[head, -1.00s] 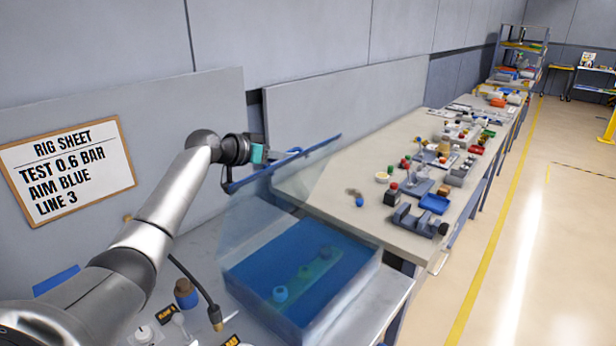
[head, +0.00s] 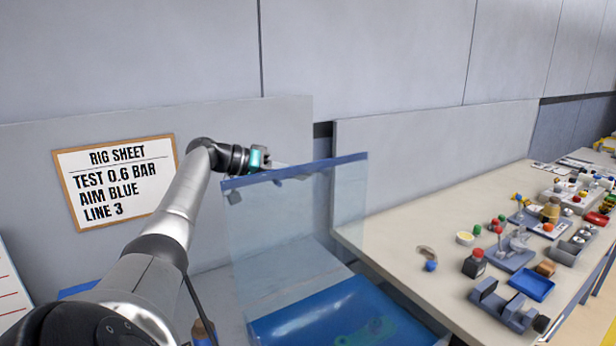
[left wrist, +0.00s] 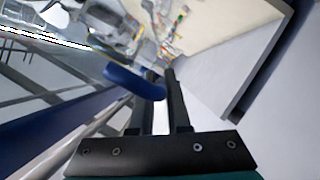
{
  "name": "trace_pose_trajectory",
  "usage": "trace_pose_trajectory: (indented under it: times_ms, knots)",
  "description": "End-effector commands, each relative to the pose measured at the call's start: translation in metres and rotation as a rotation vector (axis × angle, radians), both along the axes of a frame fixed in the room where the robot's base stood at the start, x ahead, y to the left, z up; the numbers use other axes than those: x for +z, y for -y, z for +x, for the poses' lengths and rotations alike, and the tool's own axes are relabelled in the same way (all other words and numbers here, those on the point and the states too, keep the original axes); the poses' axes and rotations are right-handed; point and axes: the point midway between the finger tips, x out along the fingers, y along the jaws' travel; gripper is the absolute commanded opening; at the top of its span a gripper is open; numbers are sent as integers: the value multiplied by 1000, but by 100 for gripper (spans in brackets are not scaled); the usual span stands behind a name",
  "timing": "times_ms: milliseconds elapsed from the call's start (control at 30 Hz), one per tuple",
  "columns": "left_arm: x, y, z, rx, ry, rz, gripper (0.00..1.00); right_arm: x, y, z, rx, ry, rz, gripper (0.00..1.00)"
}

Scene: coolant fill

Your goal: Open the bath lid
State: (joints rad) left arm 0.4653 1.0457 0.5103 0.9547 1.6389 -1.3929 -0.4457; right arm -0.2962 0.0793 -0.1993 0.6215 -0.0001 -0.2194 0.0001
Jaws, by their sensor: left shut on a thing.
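The bath lid (head: 290,225) is a clear panel with a blue strip along its top edge. It stands raised, close to upright, over the blue bath (head: 340,315), which shows at the bottom of the head view and is cut off by the frame. My left gripper (head: 266,161) is at the lid's top edge, left of its middle, shut on the lid's grip. In the left wrist view a blue rounded part (left wrist: 132,82) of the lid lies at my fingers (left wrist: 162,78); their exact contact is partly hidden. My right gripper is not in view.
A rig sheet (head: 116,180) hangs on the wall panel behind my left arm. A long bench (head: 400,210) at the right carries a blue tray (head: 531,283), a dark bottle with a red cap (head: 474,264) and several small parts. Grey panels stand close behind the lid.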

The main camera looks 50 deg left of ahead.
Motion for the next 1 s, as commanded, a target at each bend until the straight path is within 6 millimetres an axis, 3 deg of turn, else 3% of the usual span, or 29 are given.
trace_pose_trajectory:
  times_ms: [367, 400, 500, 800, 1000]
  knots:
    - [-3, 0, 0, -2, -5, -6, 0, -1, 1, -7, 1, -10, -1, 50]
    - [-3, 0, 0, -2, -6, -5, 19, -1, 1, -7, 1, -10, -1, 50]
    - [-3, 0, 0, -2, -5, -4, 27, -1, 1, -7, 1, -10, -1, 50]
    - [-1, -1, -3, 0, -4, -3, 27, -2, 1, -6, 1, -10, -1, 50]
    - [6, -10, -24, 0, -4, -1, 27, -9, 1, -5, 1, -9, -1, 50]
